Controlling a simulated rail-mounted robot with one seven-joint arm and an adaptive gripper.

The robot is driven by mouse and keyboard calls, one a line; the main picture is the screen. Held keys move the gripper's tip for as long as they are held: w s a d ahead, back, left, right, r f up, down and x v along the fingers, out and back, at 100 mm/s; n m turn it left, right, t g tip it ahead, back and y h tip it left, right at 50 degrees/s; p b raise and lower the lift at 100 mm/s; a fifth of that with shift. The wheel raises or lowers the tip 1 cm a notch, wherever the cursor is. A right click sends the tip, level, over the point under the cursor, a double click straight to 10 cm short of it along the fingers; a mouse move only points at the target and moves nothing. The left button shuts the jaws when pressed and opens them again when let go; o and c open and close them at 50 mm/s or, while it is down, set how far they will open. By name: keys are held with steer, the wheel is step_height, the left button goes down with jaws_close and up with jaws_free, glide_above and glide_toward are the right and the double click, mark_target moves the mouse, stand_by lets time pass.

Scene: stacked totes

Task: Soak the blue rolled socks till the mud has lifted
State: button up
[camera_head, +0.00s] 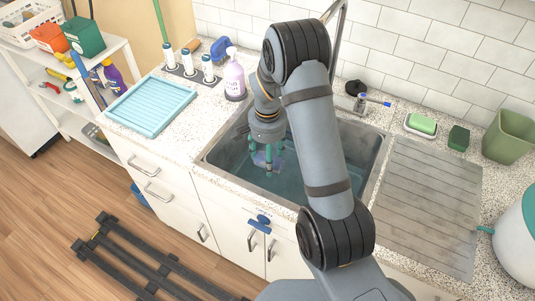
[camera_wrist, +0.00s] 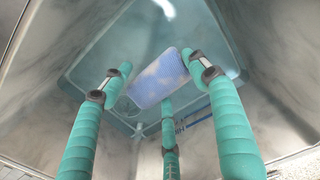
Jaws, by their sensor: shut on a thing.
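The blue rolled socks (camera_wrist: 163,77) show in the wrist view as a light blue-violet bundle with faint brownish patches. My gripper (camera_wrist: 155,82) has several teal ribbed fingers closed around the bundle. In the head view my gripper (camera_head: 267,163) points down inside the metal sink (camera_head: 366,150), toward its left part, with the socks (camera_head: 260,158) between the fingers. Bluish water (camera_head: 228,158) lies in the sink. The socks are at or near the water; I cannot tell how deep they sit.
A ribbed metal drainboard (camera_head: 425,205) is right of the sink. A lilac soap bottle (camera_head: 234,78) and a light blue tray (camera_head: 153,105) stand on the left counter. The faucet (camera_head: 338,30) rises behind my arm. A green soap bar (camera_head: 422,124) sits at the back right.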

step_height(320, 180, down, 15)
steer(key=b, duration=1.3)
steer(key=shift+f, duration=0.15)
steer(key=o, duration=1.2)
steer(key=shift+c, duration=0.2)
steer(key=shift+o, duration=0.3)
step_height(320, 180, up, 12)
steer(key=shift+r, duration=0.1)
